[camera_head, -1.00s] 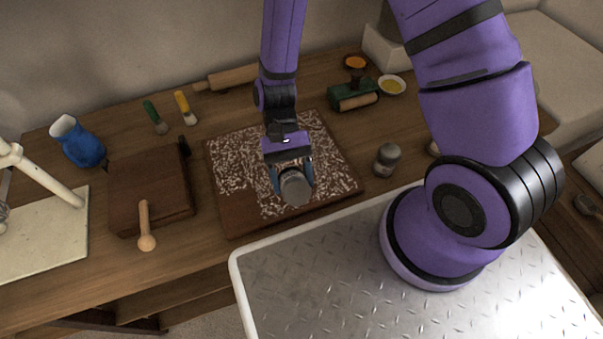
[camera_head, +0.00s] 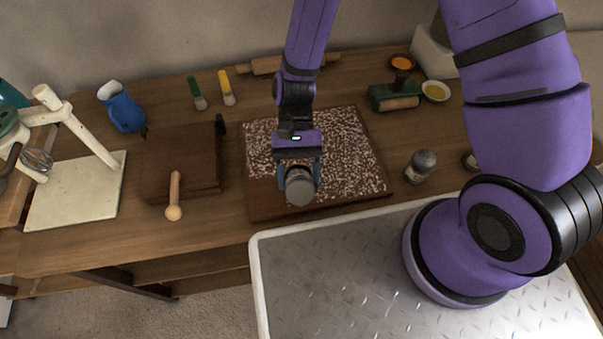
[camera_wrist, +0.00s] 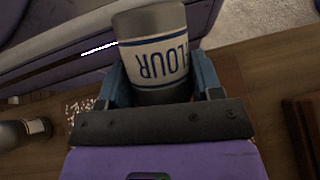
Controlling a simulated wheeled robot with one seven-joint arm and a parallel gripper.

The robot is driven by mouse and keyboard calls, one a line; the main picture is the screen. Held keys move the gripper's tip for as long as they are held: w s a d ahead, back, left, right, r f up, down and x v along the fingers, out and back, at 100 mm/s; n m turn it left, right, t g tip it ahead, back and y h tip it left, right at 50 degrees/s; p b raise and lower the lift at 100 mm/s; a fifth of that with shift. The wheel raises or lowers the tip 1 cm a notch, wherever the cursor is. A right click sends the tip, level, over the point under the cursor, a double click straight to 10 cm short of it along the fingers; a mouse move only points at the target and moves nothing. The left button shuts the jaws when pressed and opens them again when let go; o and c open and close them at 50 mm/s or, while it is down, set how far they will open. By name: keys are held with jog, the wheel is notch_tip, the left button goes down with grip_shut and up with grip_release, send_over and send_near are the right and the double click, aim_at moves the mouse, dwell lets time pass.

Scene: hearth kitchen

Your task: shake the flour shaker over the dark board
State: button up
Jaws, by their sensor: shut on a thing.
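My gripper (camera_head: 299,172) is shut on the flour shaker (camera_head: 300,190), holding it over the front part of the dark board (camera_head: 275,207). The gap between shaker and board cannot be judged exactly.
A brown box (camera_head: 182,160) with a wooden-handled tool (camera_head: 174,195) is to the left.

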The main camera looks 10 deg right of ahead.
jog(key=shift+w+d, duration=0.1)
jog(key=shift+d, duration=0.25)
jog(key=shift+a, duration=4.45)
jog(key=shift+d, duration=0.55)
jog(key=shift+w, duration=0.1)
